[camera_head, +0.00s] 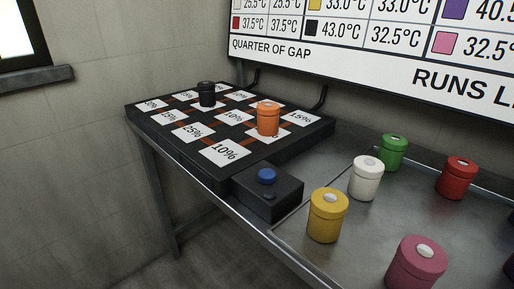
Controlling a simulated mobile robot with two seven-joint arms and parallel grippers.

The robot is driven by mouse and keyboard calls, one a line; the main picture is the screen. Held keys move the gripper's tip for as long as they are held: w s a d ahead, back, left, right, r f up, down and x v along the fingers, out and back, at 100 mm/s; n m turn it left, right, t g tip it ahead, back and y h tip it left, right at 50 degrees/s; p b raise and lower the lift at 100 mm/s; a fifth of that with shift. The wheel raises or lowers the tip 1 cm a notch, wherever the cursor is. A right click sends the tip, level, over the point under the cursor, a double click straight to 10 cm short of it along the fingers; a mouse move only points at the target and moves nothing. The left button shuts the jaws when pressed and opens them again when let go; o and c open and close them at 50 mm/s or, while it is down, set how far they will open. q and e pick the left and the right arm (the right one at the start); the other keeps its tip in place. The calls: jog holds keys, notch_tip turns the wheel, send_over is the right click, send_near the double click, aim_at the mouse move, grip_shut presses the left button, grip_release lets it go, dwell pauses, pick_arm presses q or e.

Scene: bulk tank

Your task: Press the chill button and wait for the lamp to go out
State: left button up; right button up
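The chill button is a blue round cap (267,176) on top of a small black box (268,195). The box stands at the front of the metal bench, against the near right corner of a dark board. A small dark round spot (268,196) sits on the box in front of the blue cap; it may be the lamp, and it does not look lit. Neither of my grippers shows in the head view.
The dark board (212,175) carries percent cards, a black canister (207,94) and an orange canister (268,119). Yellow (327,215), white (365,179), green (392,153), red (457,177) and pink (417,263) canisters stand right of the box. A temperature chart (380,50) hangs behind.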

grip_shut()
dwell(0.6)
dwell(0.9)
